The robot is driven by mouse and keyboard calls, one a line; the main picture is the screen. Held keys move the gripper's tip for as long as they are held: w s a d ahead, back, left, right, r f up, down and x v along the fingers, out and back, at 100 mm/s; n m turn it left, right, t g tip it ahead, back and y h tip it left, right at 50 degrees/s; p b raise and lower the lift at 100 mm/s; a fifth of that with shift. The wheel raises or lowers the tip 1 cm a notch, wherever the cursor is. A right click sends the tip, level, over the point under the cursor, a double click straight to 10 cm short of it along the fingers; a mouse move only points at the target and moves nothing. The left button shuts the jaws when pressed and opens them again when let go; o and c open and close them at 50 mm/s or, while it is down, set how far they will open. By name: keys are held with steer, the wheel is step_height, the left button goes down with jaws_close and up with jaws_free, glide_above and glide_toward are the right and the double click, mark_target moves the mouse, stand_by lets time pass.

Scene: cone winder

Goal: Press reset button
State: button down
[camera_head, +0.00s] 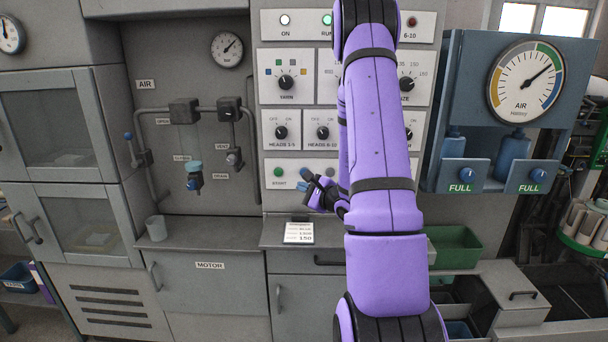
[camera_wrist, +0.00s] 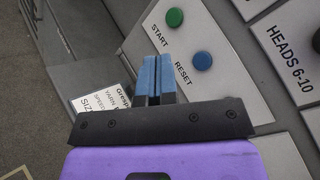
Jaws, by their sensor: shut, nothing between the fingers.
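The blue reset button (camera_wrist: 202,60) shows in the wrist view on a light panel, beside its RESET label. My gripper (camera_wrist: 158,60) is shut and empty, its two blue fingers pressed together. In the wrist view the fingertips appear just left of the blue button, over the panel between the START and RESET labels; whether they touch the panel I cannot tell. The green start button (camera_wrist: 174,17) is above and left of the blue one. In the head view my gripper (camera_head: 304,178) is at the lower control panel, right of the green start button (camera_head: 278,171), and the reset button is hidden.
Knobs for heads (camera_head: 281,132) and yarn (camera_head: 286,82) sit on panels above. A paper card (camera_head: 299,233) lies on the ledge below. A grey cup (camera_head: 156,228) stands to the left, and a green tray (camera_head: 455,247) to the right of my arm.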

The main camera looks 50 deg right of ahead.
steer(key=w+d, duration=0.5)
steer(key=d, duration=0.1)
stand_by(0.3)
steer(key=shift+w, duration=0.1)
stand_by(1.9)
steer(key=shift+w+d, duration=0.2)
steer(key=shift+d, duration=0.05)
steer(key=shift+w+d, duration=0.25)
steer(key=shift+d, duration=0.05)
stand_by(0.9)
stand_by(0.3)
steer(key=shift+s+a, duration=0.55)
steer(key=shift+a, duration=0.05)
steer(key=shift+s+a, duration=1.65)
steer(key=shift+a, duration=0.3)
